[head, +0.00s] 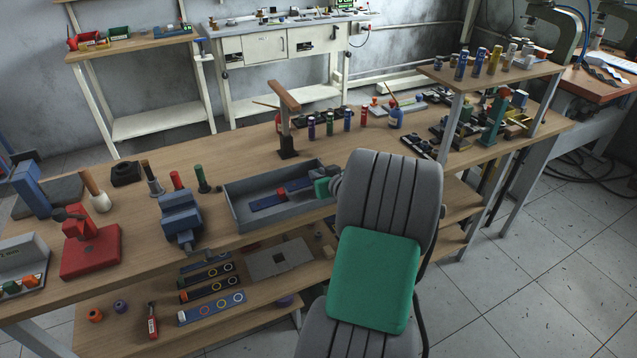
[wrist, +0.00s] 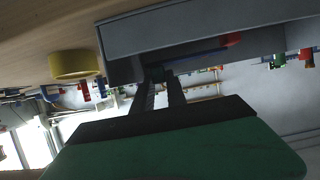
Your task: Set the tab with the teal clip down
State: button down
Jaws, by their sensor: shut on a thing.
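My gripper (head: 309,184), with a green body and dark fingers, reaches in from the right over the grey tray (head: 240,212) on the bench. In the wrist view its two fingers (wrist: 158,80) are shut on a small dark teal piece (wrist: 158,72), which I take for the teal clip of the tab. The tab itself is mostly hidden by the fingers and shadow. A blue strip (head: 264,202) with a red piece (head: 282,192) shows in the tray just left of my fingers. I cannot tell whether the held tab touches the tray floor.
Colored strips (head: 210,307) lie on the shelf below.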

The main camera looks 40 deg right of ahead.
notch_tip(320, 180, down, 3)
jog(key=shift+f, duration=0.1)
jog(key=c, duration=1.6)
grip_release()
